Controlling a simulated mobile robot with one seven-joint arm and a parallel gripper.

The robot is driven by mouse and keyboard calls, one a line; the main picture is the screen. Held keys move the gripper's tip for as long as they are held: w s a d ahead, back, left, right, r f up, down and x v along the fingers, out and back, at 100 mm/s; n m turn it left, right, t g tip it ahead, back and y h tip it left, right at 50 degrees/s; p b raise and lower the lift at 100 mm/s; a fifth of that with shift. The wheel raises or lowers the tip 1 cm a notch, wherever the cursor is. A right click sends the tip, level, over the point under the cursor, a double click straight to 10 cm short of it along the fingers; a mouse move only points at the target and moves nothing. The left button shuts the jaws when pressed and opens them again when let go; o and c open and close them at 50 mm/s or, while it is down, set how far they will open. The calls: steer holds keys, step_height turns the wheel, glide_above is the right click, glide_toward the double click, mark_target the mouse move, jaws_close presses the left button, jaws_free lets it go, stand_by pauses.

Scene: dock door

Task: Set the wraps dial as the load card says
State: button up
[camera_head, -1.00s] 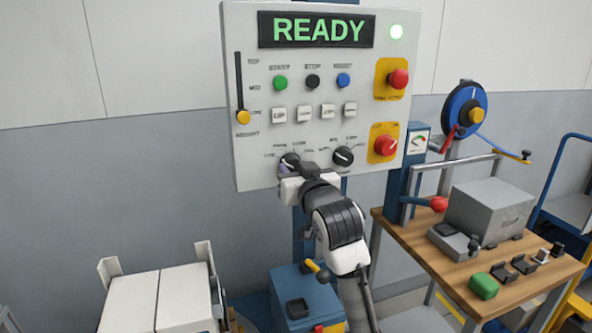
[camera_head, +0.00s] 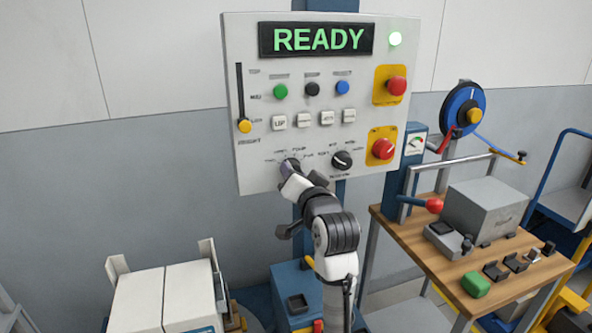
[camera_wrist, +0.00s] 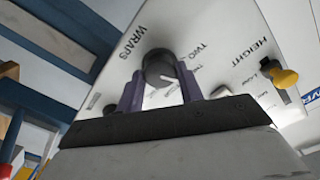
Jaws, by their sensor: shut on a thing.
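The wraps dial (camera_wrist: 158,66) is a round dark knob with a white pointer line, at the top middle of the wrist view beside the printed word WRAPS. The purple fingers of my gripper (camera_wrist: 160,88) are on either side of it, shut on it. The pointer slants to the right in that view, near small lettering; I cannot tell exactly which mark it meets. In the head view my gripper (camera_head: 289,168) is at the lower left of the control panel (camera_head: 255,115) and hides most of the dial. I cannot make out a load card.
A second dark dial (camera_head: 342,160) sits close right of my gripper. A red button (camera_head: 382,149) on yellow is farther right. A yellow slider knob (camera_head: 244,126) is at the panel's left edge. A wooden workbench (camera_head: 445,250) stands at right, white boxes (camera_head: 165,296) at lower left.

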steer(key=shift+m, duration=0.3)
steer(key=o, duration=1)
steer(key=b+v, duration=0.3)
steer(key=v, duration=1.1)
